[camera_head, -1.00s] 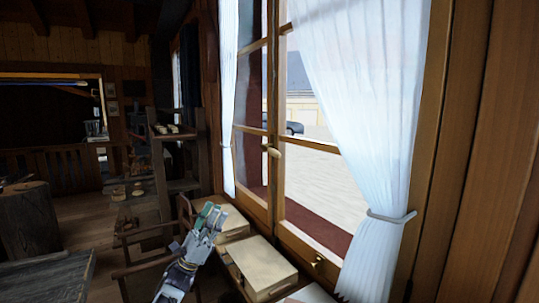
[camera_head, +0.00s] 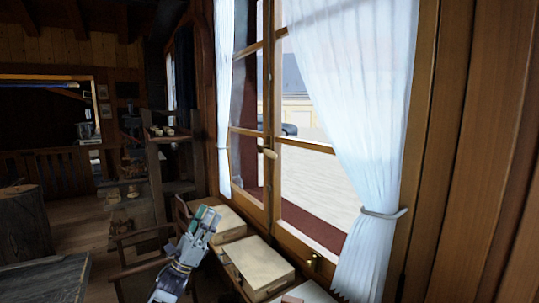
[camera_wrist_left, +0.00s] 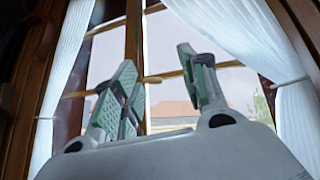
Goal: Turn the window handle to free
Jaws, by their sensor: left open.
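The window handle (camera_head: 268,153) is a small pale knob-like lever on the middle post of the wooden window (camera_head: 268,190). In the left wrist view the handle (camera_wrist_left: 152,80) shows beyond and between my fingers, on the post. My left gripper (camera_head: 205,219) is low and to the left of the handle in the head view, apart from it. In the left wrist view the left gripper (camera_wrist_left: 160,85) is open with nothing between its green-padded fingers. My right gripper is not in view.
White curtains (camera_head: 352,120) hang at both sides of the window. Boxes (camera_head: 258,263) stand below the sill. A wooden chair (camera_head: 145,262) stands left of my gripper, with shelves (camera_head: 168,150) behind. The air before the handle looks clear.

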